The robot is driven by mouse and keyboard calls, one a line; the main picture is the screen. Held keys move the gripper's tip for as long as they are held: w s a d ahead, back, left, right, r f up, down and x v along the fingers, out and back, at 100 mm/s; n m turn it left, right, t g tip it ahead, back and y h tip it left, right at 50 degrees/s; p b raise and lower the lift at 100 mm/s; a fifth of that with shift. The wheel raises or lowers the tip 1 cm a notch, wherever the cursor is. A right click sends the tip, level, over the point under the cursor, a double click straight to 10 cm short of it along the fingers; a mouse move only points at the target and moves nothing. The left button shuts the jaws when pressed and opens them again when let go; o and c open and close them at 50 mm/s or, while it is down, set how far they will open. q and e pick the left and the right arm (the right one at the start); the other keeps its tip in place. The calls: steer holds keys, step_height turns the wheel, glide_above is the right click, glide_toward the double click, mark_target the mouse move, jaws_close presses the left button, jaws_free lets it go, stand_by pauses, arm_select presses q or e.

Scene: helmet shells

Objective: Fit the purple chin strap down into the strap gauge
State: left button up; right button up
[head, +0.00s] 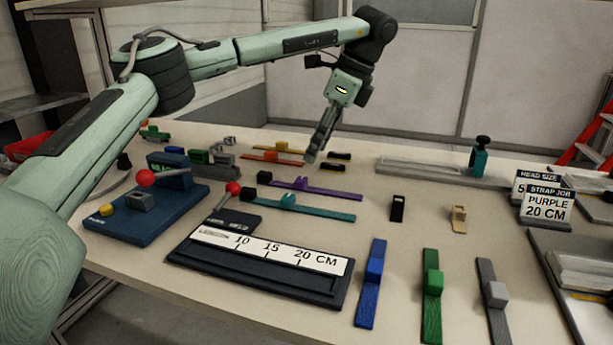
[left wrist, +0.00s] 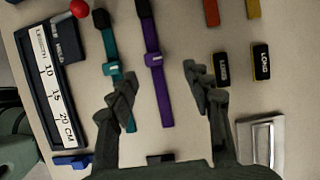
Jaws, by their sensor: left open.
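The purple chin strap (head: 330,190) lies flat on the table with a raised purple block near its middle and a dark end at the left. In the left wrist view the strap (left wrist: 155,85) runs between the spread fingers, untouched. My left gripper (head: 313,156) is open and empty, pointing down above the table near the strap. Its fingers also show in the left wrist view (left wrist: 157,72). The strap gauge (head: 190,262) is a dark board with a white length scale, in front of the straps; it also shows in the left wrist view (left wrist: 30,50). My right gripper is not in view.
A teal strap (head: 325,212) lies close beside the purple one, toward the gauge. Blue (head: 371,285), green (head: 432,300) and grey (head: 492,305) straps lie at the front right. A sign (head: 546,205) reads purple 20 CM. A red-knobbed lever (head: 233,188) stands at the gauge.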

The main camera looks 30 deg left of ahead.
mark_target(303, 179)
arm_select(q)
steer(key=x, duration=0.4)
steer(key=s+x, duration=0.1)
steer(key=x, duration=0.1)
steer(key=shift+s+d+f, duration=0.1)
steer(key=shift+d+f, duration=0.05)
steer(key=shift+f, duration=0.55)
jaws_close()
